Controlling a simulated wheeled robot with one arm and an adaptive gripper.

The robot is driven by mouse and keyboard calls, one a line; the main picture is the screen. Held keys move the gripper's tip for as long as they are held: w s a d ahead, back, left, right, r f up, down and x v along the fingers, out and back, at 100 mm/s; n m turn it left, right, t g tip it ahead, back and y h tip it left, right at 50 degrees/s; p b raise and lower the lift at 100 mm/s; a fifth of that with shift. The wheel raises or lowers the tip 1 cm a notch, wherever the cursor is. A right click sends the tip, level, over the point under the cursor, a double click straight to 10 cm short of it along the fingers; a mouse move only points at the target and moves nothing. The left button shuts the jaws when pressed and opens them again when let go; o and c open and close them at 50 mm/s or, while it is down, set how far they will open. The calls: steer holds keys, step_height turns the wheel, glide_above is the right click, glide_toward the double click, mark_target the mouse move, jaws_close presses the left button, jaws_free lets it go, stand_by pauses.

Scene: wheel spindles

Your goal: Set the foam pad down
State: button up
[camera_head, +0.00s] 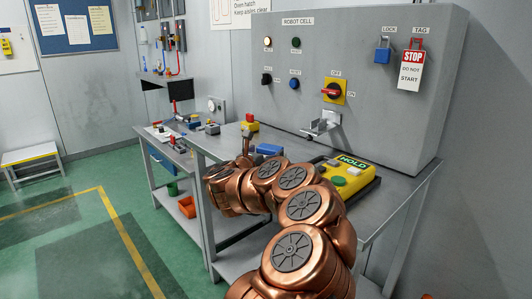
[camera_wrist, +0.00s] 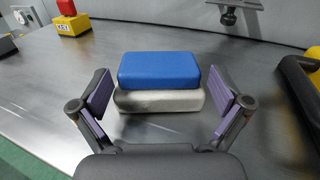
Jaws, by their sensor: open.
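The foam pad (camera_wrist: 159,70) has a blue upper layer and a pale grey-white lower layer (camera_wrist: 158,100). It lies flat on the grey metal bench top (camera_wrist: 50,70). The pad's blue top also shows in the head view (camera_head: 270,149), just behind my arm. My gripper (camera_wrist: 160,88) is open, with one purple-padded finger on each side of the pad. Gaps show between both fingers and the pad in the wrist view. In the head view my arm hides most of the gripper.
A yellow block with a red top (camera_wrist: 70,20) stands at the back left of the bench. A yellow HOLD panel (camera_head: 338,172) lies to the right. A metal bracket (camera_head: 322,124) juts from the grey cabinet (camera_head: 370,60) behind. Bare bench surrounds the pad.

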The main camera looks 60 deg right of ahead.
steer(key=shift+a+r, duration=0.1)
steer(key=shift+r, duration=0.05)
steer(key=a, duration=1.1)
steer(key=shift+s+a+b, duration=0.35)
steer(key=shift+a+b, duration=0.05)
steer(key=shift+b, duration=0.05)
steer(key=shift+w+r, duration=0.1)
steer(key=shift+r, duration=0.05)
